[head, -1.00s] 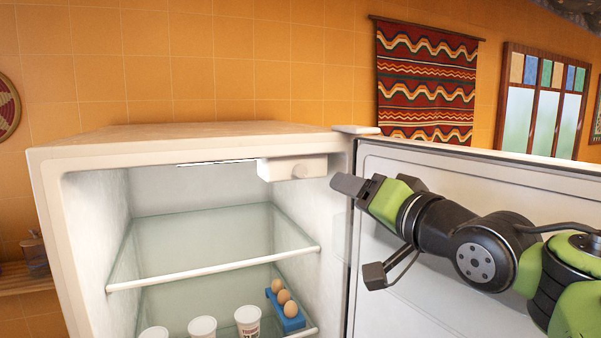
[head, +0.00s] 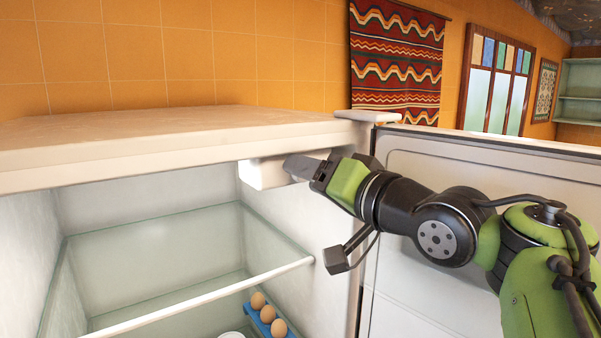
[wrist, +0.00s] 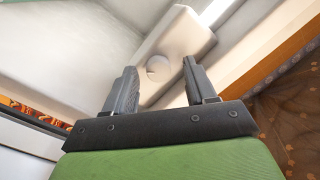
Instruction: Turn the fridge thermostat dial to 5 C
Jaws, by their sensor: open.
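The thermostat housing (head: 262,173) is a cream box under the fridge's top, at the inner right. Its round dial (wrist: 159,67) shows in the wrist view, ahead of and between my two fingers; no numbers on it can be read. In the head view my gripper hides the dial. My gripper (head: 298,167) overlaps the right part of the housing in the head view. It also shows in the wrist view (wrist: 161,85), with its fingers apart and nothing between them. Whether the fingertips touch the housing, I cannot tell. The fridge (head: 150,150) stands open.
The open fridge door (head: 405,155) is at the right, behind my arm. A glass shelf (head: 180,250) with a white front bar is below the housing. Eggs in a blue holder (head: 267,315) sit lower down. The space above the shelf is clear.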

